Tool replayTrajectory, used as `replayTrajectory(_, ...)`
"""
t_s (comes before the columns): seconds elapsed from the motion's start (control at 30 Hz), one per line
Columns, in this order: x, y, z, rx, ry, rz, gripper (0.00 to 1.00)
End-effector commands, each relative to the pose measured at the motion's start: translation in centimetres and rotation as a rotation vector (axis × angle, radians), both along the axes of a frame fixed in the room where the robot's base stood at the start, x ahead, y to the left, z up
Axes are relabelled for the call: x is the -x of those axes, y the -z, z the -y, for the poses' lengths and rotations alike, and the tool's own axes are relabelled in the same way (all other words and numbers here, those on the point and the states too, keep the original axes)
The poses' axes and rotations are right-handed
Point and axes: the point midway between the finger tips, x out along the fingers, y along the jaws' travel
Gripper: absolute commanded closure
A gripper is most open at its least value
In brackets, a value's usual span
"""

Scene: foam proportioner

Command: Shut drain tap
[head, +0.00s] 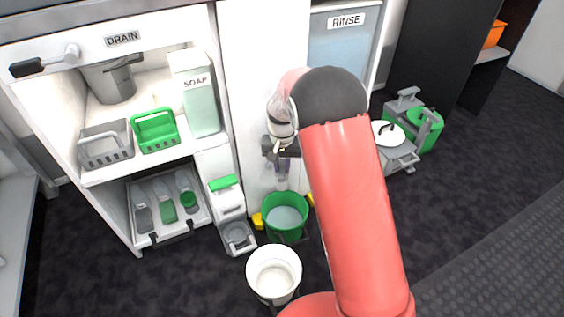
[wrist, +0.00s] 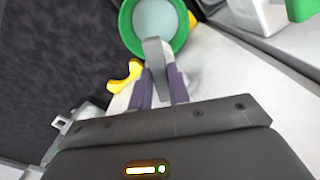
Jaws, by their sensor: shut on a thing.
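A panel marked DRAIN (head: 123,39) is at the upper left of the head view. On it is a tap with a black lever (head: 28,68) on a grey pivot, the lever pointing left and nearly level. My gripper (head: 282,182) is well to the right of it, pointing down in front of the white cabinet, above the green bucket (head: 285,217). In the wrist view my gripper (wrist: 160,80) has its two dark fingers closed on a flat light-grey piece (wrist: 154,52). What that piece belongs to cannot be told.
A SOAP carton (head: 199,112), a green basket (head: 155,131) and a grey basket (head: 106,145) stand on the shelf under the panel. A white bucket (head: 274,272) is on the floor in front. A RINSE tank (head: 341,45) is behind my arm. Dark floor at lower left is clear.

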Motion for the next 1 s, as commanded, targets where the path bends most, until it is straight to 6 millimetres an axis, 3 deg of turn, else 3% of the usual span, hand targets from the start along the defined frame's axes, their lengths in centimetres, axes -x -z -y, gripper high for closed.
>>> replayTrajectory(1.0, -0.09, -0.3, -0.01, 0.0, 0.912, 0.003, 1.0)
